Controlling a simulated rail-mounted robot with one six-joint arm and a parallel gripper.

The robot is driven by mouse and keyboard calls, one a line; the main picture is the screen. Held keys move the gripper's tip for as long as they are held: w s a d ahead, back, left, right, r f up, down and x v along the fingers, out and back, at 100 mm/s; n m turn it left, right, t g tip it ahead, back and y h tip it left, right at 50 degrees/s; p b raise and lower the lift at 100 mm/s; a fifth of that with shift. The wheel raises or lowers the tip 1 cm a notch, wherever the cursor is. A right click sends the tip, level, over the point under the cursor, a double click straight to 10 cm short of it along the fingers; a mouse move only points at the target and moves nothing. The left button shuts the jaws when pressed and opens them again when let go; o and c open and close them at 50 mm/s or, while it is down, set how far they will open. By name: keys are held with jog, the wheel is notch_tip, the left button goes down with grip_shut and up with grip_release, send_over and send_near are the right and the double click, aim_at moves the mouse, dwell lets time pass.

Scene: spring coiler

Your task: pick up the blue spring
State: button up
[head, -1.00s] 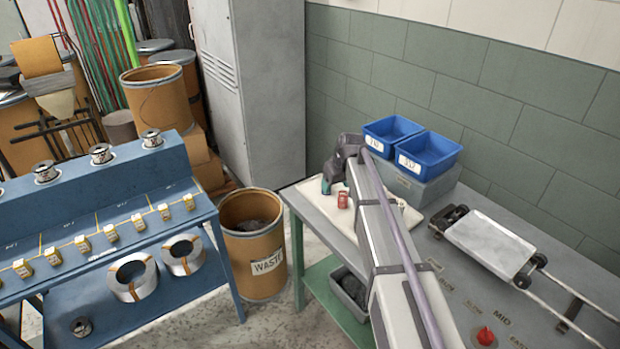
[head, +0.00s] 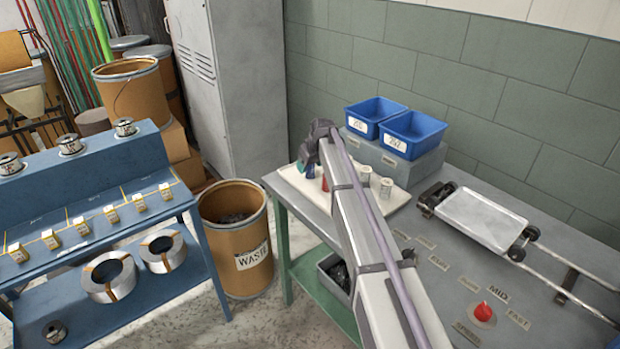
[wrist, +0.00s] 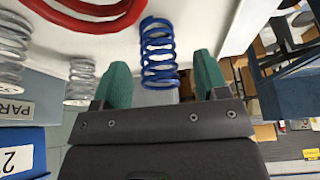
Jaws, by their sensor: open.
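The blue spring (wrist: 158,50) stands out in the wrist view, its coils between the two teal fingers of my gripper (wrist: 162,66). The fingers are open, with a gap on each side of the spring. In the head view my gripper (head: 307,168) is over the pale tray (head: 291,176) at the left end of the grey table. The blue spring cannot be made out in the head view.
A red spring (head: 324,184) is close beside my gripper. Two pale grey springs (head: 363,175) (head: 386,187) stand right of my arm. Blue bins (head: 413,134) sit behind. A waste drum (head: 234,240) stands left of the table.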

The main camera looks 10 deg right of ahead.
jog(key=x, duration=0.2)
jog(key=shift+f+b, duration=0.25)
jog(key=shift+b, duration=0.15)
jog(key=shift+r, duration=0.25)
jog(key=shift+c, duration=0.3)
jog(key=c, duration=1)
jog(key=shift+o, duration=0.2)
jog(key=shift+p, duration=0.3)
